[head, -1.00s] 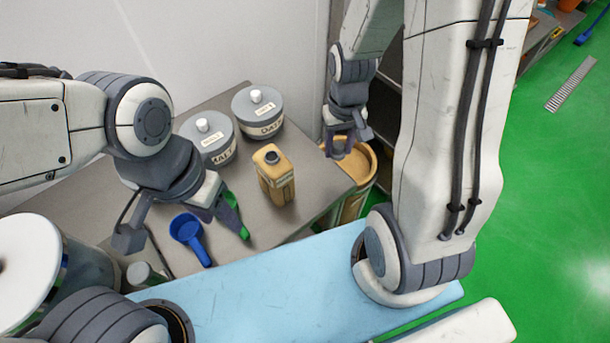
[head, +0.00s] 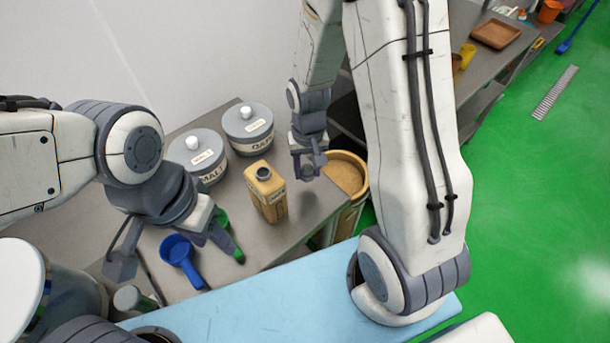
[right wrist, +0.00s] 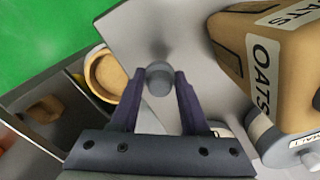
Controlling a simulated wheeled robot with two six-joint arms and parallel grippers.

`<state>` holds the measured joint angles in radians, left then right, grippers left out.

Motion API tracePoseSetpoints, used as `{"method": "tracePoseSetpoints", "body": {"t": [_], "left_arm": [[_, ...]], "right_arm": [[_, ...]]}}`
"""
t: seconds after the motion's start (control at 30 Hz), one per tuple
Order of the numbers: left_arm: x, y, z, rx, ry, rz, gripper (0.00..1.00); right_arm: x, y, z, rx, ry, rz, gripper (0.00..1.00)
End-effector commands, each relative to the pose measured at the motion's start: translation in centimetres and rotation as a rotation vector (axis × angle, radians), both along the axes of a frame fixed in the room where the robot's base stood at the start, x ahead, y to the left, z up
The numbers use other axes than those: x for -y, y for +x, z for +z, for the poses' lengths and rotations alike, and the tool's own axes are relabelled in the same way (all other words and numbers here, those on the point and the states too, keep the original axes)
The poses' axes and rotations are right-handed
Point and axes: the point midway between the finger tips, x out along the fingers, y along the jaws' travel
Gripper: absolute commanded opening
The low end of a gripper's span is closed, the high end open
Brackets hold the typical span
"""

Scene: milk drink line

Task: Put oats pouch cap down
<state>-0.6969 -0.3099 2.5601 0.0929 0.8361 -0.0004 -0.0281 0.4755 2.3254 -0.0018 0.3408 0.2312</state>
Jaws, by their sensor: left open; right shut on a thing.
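The oats pouch (head: 268,197) stands upright on the grey table, its dark neck (head: 263,174) uncapped. In the right wrist view the tan pouch (right wrist: 290,65) with its OATS label is at upper right. My right gripper (head: 308,172) is just right of the pouch, near the table's right edge. It is shut on the small grey round cap (right wrist: 158,76), which sits between its fingertips above the grey surface. The cap is too small to make out in the head view. My left gripper (head: 229,236) is open, low over the table left of the pouch, with green at its fingers.
Two grey lidded jars, MALT (head: 200,158) and a second (head: 248,128), stand behind the pouch. A blue scoop (head: 178,255) lies at the left. A tan round bin (head: 346,175) stands off the table's right edge. Bare table (head: 300,205) lies right of the pouch.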

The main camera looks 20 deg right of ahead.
Motion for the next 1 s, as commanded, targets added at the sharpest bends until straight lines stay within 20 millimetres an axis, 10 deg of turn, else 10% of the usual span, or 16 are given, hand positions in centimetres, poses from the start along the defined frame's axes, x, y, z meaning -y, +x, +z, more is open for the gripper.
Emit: {"method": "tracePoseSetpoints", "body": {"t": [0.87, 0.9, 1.0], "left_arm": [[0.0, 0.0, 0.2, 0.0, 0.0, 0.0, 0.5], [0.0, 0.0, 0.3, 0.0, 0.0, 0.0, 0.5], [0.0, 0.0, 0.3, 0.0, 0.0, 0.0, 0.5]], "right_arm": [[-0.5, 0.7, -5.0, -0.001, 0.0, 0.0, 0.0], [-0.5, 0.7, -5.0, 0.0, 0.0, 0.0, 0.53], [-0.5, 0.7, -4.9, 0.0, 0.0, 0.0, 0.76]]}}
